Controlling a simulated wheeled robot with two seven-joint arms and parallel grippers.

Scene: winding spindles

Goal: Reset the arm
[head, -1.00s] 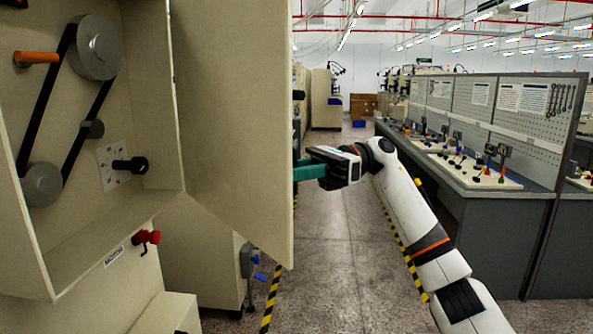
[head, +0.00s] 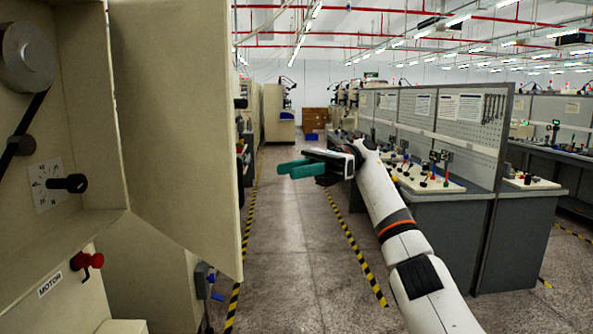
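My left gripper is out of view.
The open machine cabinet at left shows a pulley (head: 27,57), a black dial knob (head: 68,183) and a red knob (head: 87,261) by a MOTOR label. A workbench (head: 440,215) with a pegboard stands at right. The aisle floor (head: 285,270) between is free.

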